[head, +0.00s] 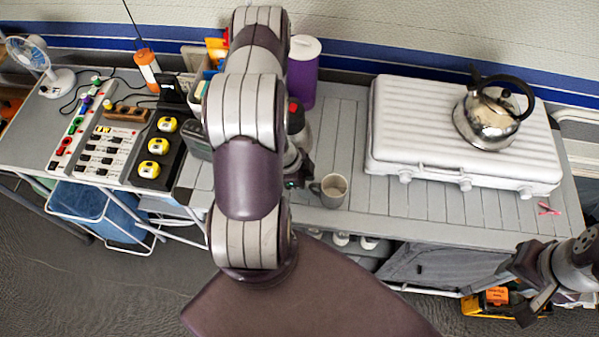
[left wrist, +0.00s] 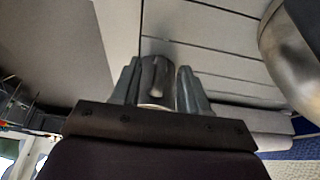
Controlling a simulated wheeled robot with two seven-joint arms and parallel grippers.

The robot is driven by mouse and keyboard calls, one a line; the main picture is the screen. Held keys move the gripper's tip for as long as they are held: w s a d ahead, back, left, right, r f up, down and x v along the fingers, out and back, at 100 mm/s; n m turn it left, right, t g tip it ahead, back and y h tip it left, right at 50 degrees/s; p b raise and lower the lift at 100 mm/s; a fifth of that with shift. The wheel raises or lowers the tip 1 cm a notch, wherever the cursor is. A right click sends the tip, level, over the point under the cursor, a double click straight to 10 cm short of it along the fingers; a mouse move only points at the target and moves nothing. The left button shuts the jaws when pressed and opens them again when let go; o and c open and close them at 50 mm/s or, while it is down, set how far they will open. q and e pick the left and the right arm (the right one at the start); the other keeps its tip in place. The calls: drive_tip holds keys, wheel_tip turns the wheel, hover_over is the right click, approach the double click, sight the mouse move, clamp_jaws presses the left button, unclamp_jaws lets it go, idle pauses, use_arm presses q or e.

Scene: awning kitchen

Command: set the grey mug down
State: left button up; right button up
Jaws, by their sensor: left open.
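The grey mug (head: 333,191) stands upright on the slatted grey counter, close to its front edge, with its handle toward the left. My left gripper (head: 306,181) is beside the mug on its left, partly hidden by my own arm. In the left wrist view the mug (left wrist: 156,82) shows between the two spread fingers of my left gripper (left wrist: 157,92), with its handle facing the camera. The jaws are open; whether a finger touches the mug is unclear. My right gripper (head: 530,283) is at the lower right, away from the mug, with its fingers apart and empty.
A white ridged case (head: 410,125) with a steel kettle (head: 487,120) on it stands right of the mug. A purple tumbler (head: 303,75) stands behind my left arm. A pink item (head: 548,209) lies at the counter's right. The slats right of the mug are clear.

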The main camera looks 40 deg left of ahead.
use_arm(q)
drive_tip(key=w+a+r+n+y+p, duration=0.1)
drive_tip(key=w+r+n+y, duration=0.15)
drive_tip(key=r, duration=0.75)
drive_tip(key=w+a+r+n+y, duration=0.1)
drive_tip(key=w+r+n+y, duration=0.15)
drive_tip(key=r, duration=0.65)
drive_tip(key=s+d+r+n+g+h, duration=0.1)
drive_tip(key=s+d+r+n, duration=0.25)
drive_tip(key=d, duration=0.25)
drive_tip(key=s+d+r+n, duration=0.3)
drive_tip(key=d+r, duration=0.2)
drive_tip(key=d, duration=0.2)
drive_tip(key=f+b, duration=0.4)
drive_tip(key=f, duration=0.1)
drive_tip(key=shift+a+b, duration=0.3)
drive_tip(key=shift+b, duration=0.05)
drive_tip(key=shift+w+a, duration=0.1)
